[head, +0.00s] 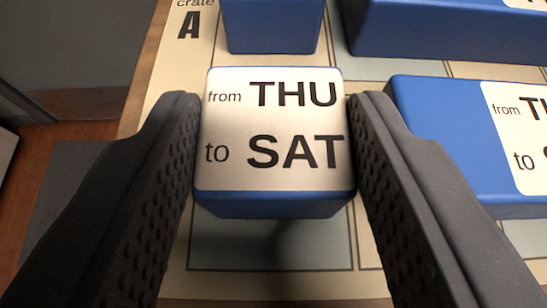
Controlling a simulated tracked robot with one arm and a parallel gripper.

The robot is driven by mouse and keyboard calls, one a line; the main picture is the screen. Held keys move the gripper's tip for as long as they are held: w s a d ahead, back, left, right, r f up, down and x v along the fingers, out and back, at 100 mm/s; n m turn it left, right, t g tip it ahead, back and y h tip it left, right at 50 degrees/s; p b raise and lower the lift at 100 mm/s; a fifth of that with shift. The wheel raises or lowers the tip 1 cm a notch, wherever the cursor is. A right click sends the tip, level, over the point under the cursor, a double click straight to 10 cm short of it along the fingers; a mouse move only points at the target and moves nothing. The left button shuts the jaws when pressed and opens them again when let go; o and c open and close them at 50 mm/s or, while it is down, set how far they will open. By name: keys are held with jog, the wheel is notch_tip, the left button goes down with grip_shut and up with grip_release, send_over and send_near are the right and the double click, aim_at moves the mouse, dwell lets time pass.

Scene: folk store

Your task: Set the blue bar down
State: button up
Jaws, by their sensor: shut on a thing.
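A blue bar (274,135) with a white label reading "from THU to SAT" is between the two dark fingers of my gripper (275,125), in the middle of the head view. The fingers are shut on its left and right sides. A dark shadow lies on the board (205,275) below the bar's near side, and the bar appears to be a little above the board. Its underside is hidden.
Another blue bar (268,27) lies just behind. A long blue bar (450,35) is at the upper right. A labelled blue bar (440,135) lies close to the right finger. The row label "crate A" (190,22) is at the board's left edge.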

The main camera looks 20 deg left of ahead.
jog(key=o, duration=1)
jog(key=shift+c, duration=0.2)
jog(key=shift+r, duration=0.1)
jog(key=v, duration=1.2)
jog(key=shift+p, duration=0.4)
